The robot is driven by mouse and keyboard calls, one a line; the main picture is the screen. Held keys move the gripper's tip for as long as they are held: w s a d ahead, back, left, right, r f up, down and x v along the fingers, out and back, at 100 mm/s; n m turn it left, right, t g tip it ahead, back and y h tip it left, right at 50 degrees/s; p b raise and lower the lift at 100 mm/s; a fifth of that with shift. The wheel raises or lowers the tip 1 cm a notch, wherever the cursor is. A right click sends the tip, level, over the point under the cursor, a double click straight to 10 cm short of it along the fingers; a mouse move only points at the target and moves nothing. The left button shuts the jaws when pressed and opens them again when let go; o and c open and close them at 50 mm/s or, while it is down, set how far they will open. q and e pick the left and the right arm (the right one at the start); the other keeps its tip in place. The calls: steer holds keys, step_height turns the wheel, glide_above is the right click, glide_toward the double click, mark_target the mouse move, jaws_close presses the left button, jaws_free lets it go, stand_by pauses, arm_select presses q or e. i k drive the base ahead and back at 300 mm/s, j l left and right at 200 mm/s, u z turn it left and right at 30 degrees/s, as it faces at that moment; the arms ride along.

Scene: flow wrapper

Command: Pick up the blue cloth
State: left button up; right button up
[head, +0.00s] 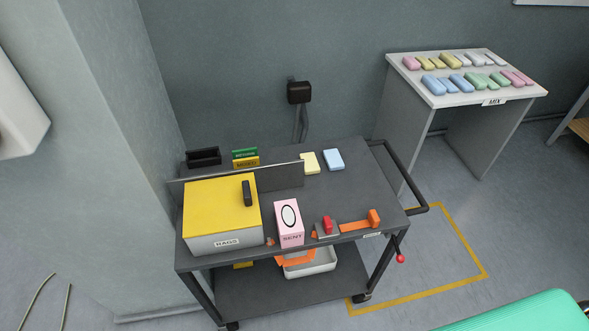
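A small flat light-blue piece (334,159), which could be a folded cloth, lies on the dark cart top (365,190) toward its back right. Its material is too small to make out. Neither of my grippers is in view, and nothing touches the blue piece.
The upright panel (285,177) crosses the left half. A MIX table (398,66) holds several coloured bars at the right.

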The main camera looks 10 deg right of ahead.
mark_target(334, 161)
steer(key=i+l, duration=0.1)
steer(key=l, duration=0.45)
steer(key=i+l, duration=0.1)
steer(key=l, duration=0.5)
steer(key=l+u, duration=0.1)
steer(key=l, duration=0.45)
steer(key=i, duration=0.05)
